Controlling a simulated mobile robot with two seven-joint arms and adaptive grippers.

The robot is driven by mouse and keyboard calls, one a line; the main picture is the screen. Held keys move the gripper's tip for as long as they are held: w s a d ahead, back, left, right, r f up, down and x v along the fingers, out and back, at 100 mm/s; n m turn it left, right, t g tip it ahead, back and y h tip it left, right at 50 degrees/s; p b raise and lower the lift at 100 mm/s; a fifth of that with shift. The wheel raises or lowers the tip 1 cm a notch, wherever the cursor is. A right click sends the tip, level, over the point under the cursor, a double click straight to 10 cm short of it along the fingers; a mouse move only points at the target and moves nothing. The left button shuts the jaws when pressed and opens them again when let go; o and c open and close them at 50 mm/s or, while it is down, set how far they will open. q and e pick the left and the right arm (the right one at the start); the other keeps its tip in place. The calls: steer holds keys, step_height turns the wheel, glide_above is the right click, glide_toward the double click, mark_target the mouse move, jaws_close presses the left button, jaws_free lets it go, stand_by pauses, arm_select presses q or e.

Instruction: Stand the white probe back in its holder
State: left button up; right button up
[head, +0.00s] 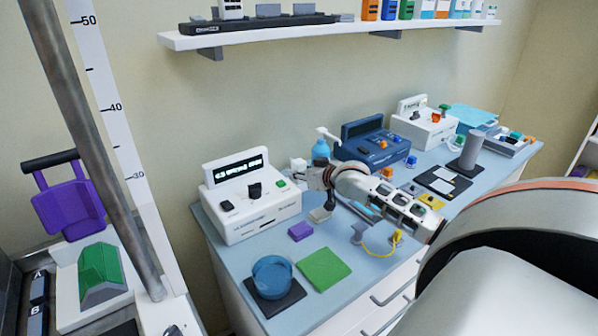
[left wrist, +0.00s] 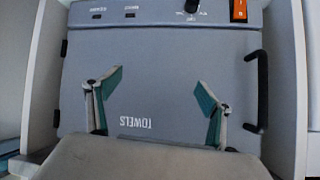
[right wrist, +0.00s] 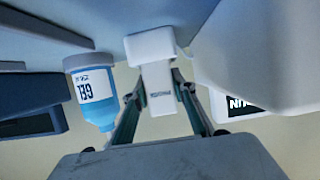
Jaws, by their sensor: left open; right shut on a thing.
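The white probe (right wrist: 152,70) is between the fingers of my right gripper (right wrist: 157,92) in the right wrist view, its wide head away from the palm. In the head view my right gripper (head: 312,174) is above the blue worktop, and a white end of the probe (head: 299,165) shows at its tip. The probe is held clear of the surface, beside the white console (head: 245,194). I cannot tell for certain which item is the probe's holder. My left gripper (left wrist: 160,88) is open and empty in front of a grey towel cabinet (left wrist: 165,60).
A blue gel bottle (head: 321,150) stands close behind my right gripper; it also shows in the right wrist view (right wrist: 92,90). A blue console (head: 374,143) is farther right.

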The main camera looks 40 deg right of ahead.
steer(key=o, duration=1.2)
steer(key=v, duration=1.2)
